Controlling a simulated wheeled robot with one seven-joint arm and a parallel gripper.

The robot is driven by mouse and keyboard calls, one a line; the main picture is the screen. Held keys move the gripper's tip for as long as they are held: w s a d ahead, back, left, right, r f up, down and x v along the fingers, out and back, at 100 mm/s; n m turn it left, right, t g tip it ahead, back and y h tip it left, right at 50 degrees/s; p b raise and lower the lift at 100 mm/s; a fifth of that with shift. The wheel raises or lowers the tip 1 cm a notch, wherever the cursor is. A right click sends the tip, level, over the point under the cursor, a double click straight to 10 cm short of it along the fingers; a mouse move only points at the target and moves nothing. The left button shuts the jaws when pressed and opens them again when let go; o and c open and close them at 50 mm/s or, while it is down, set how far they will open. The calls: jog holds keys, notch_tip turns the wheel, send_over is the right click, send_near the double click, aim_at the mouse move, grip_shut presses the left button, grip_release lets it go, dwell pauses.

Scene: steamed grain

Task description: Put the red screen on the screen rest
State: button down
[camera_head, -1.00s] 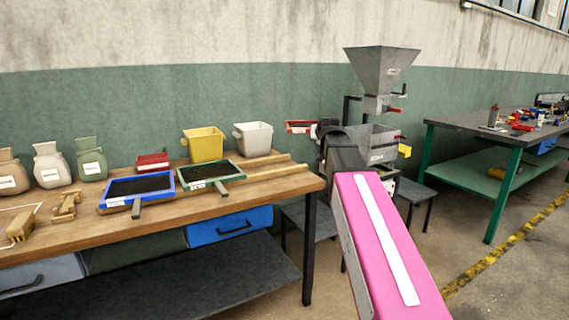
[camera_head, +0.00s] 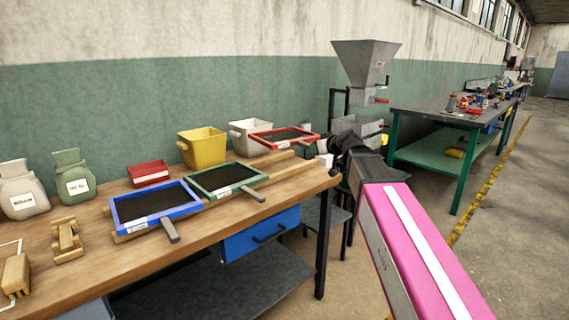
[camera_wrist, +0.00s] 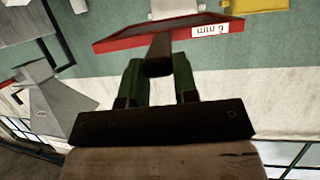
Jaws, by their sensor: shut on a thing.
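The red screen (camera_head: 262,134), a dark mesh in a red frame, is held above the right end of the wooden bench, in front of the white bin. My gripper (camera_head: 325,150) is shut on its dark handle. In the wrist view, the handle (camera_wrist: 157,58) sits between the green fingers of my gripper (camera_wrist: 158,72), and the red frame (camera_wrist: 135,42) carries a label reading 6 mm. The screen rest appears to be the raised wooden rails (camera_head: 288,171) on the bench. The green screen (camera_head: 203,193) and blue screen (camera_head: 122,229) lie along them, handles toward the front.
A yellow bin (camera_head: 202,148), white bin (camera_head: 242,130) and small red tray (camera_head: 149,174) stand behind the screens. Sacks (camera_head: 72,178) are at left. The grey hopper machine (camera_head: 364,62) stands beyond the bench's right end. The right stretch of rails is clear.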

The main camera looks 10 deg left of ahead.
jog(key=s+a+n+g+y, duration=0.1)
jog(key=s+a+n+g, duration=0.1)
jog(key=a, duration=0.3)
jog(key=w+d+f, duration=0.1)
jog(key=w+f, duration=0.1)
jog(key=w, duration=0.1)
jog(key=w+d+f, duration=0.1)
jog(key=w+f, duration=0.1)
jog(key=w, duration=0.1)
jog(key=w+d+f, duration=0.2)
jog(key=w+f, duration=0.1)
jog(key=w, duration=0.1)
jog(key=shift+w+f, duration=0.1)
jog(key=shift+f, duration=1.95)
jog(key=c, duration=0.9)
grip_release()
jog(key=shift+d, duration=0.1)
